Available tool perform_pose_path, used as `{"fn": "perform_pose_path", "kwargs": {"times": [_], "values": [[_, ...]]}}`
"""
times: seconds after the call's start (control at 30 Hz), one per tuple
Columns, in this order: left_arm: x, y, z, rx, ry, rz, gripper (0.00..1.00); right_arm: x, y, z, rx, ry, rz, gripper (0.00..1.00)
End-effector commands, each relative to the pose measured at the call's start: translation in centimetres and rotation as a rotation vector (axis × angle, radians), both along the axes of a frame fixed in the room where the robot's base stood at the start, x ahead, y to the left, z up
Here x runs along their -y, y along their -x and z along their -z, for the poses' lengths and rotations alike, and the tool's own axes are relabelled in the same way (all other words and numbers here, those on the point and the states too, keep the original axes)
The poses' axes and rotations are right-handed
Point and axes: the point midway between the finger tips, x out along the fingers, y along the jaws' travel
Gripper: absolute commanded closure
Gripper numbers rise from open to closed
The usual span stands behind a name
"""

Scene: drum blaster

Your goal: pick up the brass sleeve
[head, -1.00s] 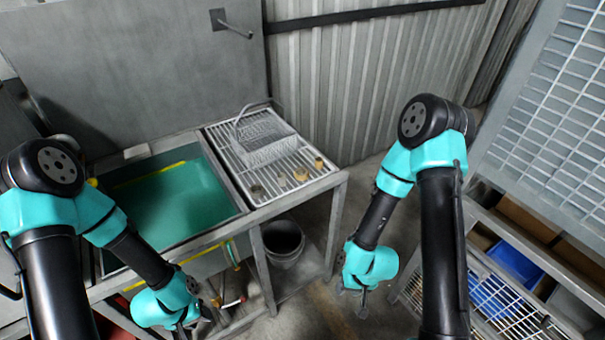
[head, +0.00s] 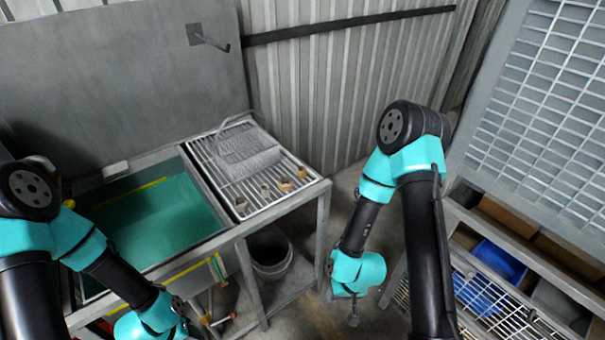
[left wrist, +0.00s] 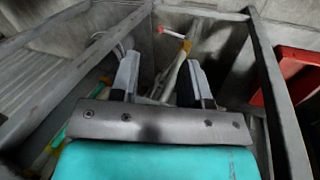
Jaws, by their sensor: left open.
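Several small brass-coloured parts stand on the slatted rack at the table's right side, among them a darker one (head: 241,204), two in the middle (head: 265,190) (head: 285,184) and one at the right (head: 301,173). They are too small to tell which is the brass sleeve. My left gripper (left wrist: 160,82) is open and empty, low in front of the table and well apart from the parts; its fingertips are not clear in the head view. My right gripper (head: 353,316) hangs right of the table, pointing down and apart from the parts; its jaw opening is unclear.
A wire basket (head: 247,155) sits on the rack behind the parts. A green-lined tank (head: 150,225) lies left of the rack. A bucket (head: 269,250) stands beneath the table. A shelf with a blue bin (head: 497,262) is at the right.

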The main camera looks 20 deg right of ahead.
Motion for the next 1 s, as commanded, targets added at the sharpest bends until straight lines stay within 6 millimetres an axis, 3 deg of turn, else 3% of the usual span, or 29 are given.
{"fn": "perform_pose_path", "kwargs": {"times": [0.37,0.6,1.0], "values": [[0.0,0.0,0.0,0.0,0.0,0.0,0.57,0.0,0.0,0.0,0.0,0.0,0.0,0.57],[0.0,0.0,0.0,0.0,0.0,0.0,0.37,0.0,0.0,0.0,0.0,0.0,0.0,0.57],[0.16,-0.13,-0.51,-0.062,0.006,-0.057,0.37,0.0,0.0,0.0,0.0,0.0,0.0,0.57]]}}
